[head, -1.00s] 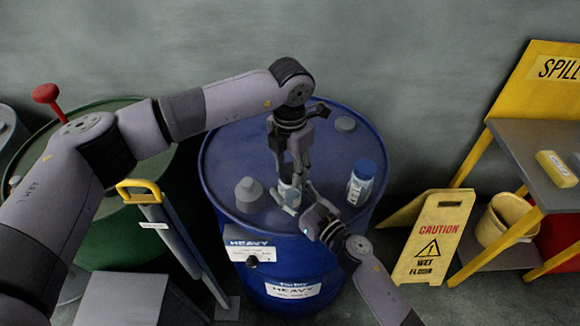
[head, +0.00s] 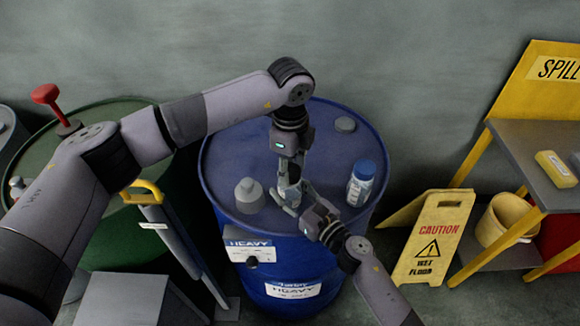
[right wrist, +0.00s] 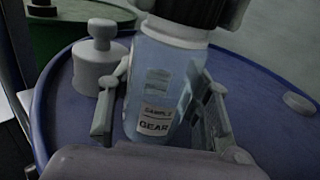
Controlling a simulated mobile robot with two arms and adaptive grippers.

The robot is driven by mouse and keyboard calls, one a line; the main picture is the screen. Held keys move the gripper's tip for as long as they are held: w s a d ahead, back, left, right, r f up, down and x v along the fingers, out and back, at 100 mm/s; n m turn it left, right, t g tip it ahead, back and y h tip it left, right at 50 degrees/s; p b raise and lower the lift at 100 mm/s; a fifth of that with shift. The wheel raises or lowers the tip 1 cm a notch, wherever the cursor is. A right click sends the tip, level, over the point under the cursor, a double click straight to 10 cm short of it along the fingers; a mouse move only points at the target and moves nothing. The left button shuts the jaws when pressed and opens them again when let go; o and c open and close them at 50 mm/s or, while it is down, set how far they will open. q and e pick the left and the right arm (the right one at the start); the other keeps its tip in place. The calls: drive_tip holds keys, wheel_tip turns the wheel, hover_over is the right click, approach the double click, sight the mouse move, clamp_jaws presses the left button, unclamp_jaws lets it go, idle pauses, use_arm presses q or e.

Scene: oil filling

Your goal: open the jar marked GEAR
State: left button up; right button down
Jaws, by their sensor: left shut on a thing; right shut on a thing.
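The jar marked GEAR (right wrist: 160,85) is a pale blue, see-through jar, standing on the blue drum (head: 240,155) with its label facing the right wrist camera. My right gripper (right wrist: 155,112) is shut on its body, one finger on each side. My left gripper (head: 289,178) comes down from above and is shut on the jar's top. A black part (right wrist: 190,10) shows above the jar's white collar in the right wrist view, cut off by the frame edge. In the head view the grippers hide most of the jar. I cannot tell whether the lid has loosened.
A blue-capped jar (head: 361,184) stands to the right on the drum. A grey stepped weight (head: 249,195) stands to the left, and a small grey cap (head: 345,124) lies at the back. A yellow wet-floor sign (head: 433,238) stands right of the drum.

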sight(290, 170)
use_arm(q)
drive_tip(key=shift+r, duration=0.1)
idle(0.7)
drive_tip(key=shift+r, duration=1)
drive_tip(key=shift+r, duration=2)
use_arm(e)
drive_tip(key=c, duration=0.8)
unclamp_jaws()
drive_tip(key=shift+o, duration=0.2)
